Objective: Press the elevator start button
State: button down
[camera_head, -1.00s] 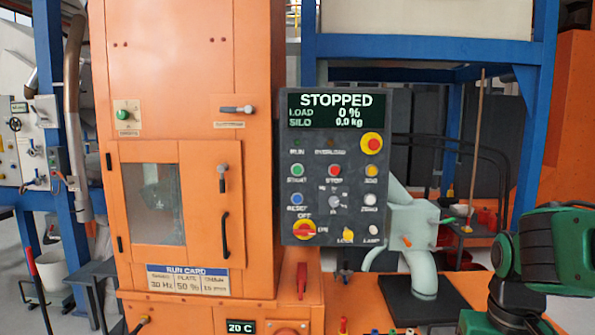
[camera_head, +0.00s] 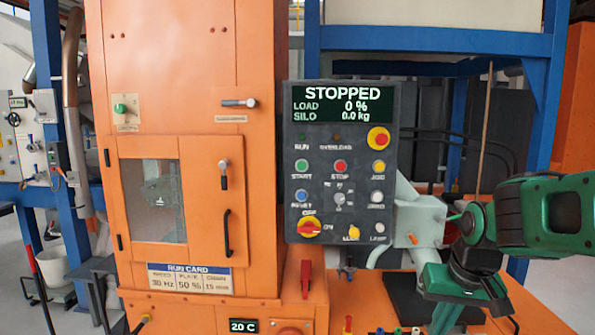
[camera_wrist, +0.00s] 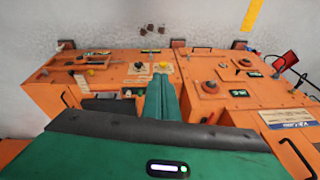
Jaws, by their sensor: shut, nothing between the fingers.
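The green START button (camera_head: 302,165) sits at the left of the dark control panel (camera_head: 340,260), in the row below the RUN lamp. The panel's screen (camera_head: 341,105) reads STOPPED, load 0 %, silo 0.0 kg. Nothing covers the button. My gripper (camera_wrist: 160,82) shows in the wrist view as two green fingers closed together, with nothing held. It is above orange worktops, and the panel is not recognisable in that view. In the head view my green arm is to the right of the panel, clear of the START button.
A red STOP button (camera_head: 340,166) is right of START, and a blue RESET button (camera_head: 302,196) is below it. A red emergency stop (camera_head: 378,138) and a red-yellow OFF/ON switch (camera_head: 308,228) share the panel. The orange cabinet (camera_head: 190,60) stands left. Space before the panel looks clear.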

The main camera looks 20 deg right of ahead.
aim_at(305, 168)
jog(key=w+a+r+n+t+y, duration=0.1)
jog(key=w+a+r+t, duration=0.2)
jog(key=w, duration=0.4)
jog(key=w+a+r+t+y, duration=0.15)
jog(key=w+r, duration=0.25)
jog(key=w, duration=0.4)
jog(key=w+a+r+n+t, duration=0.1)
jog(key=w+a+r+t, duration=0.1)
jog(key=w+a+r, duration=0.35)
jog(key=w+a+r+n+t+y, duration=0.1)
jog(key=w+a+r+t+y, duration=0.4)
jog(key=w+a+r, duration=0.3)
jog(key=w+r, duration=0.3)
jog(key=w, duration=0.1)
jog(key=shift+r, duration=0.3)
jog(key=shift+w+d, duration=0.45)
jog(key=shift+w, duration=0.9)
jog(key=shift+w+d, duration=0.45)
jog(key=shift+w, duration=0.95)
jog(key=shift+w+d, duration=0.45)
jog(key=shift+w, duration=0.9)
jog(key=shift+w, duration=0.1)
jog(key=shift+w+d, duration=0.15)
jog(key=shift+w, duration=0.1)
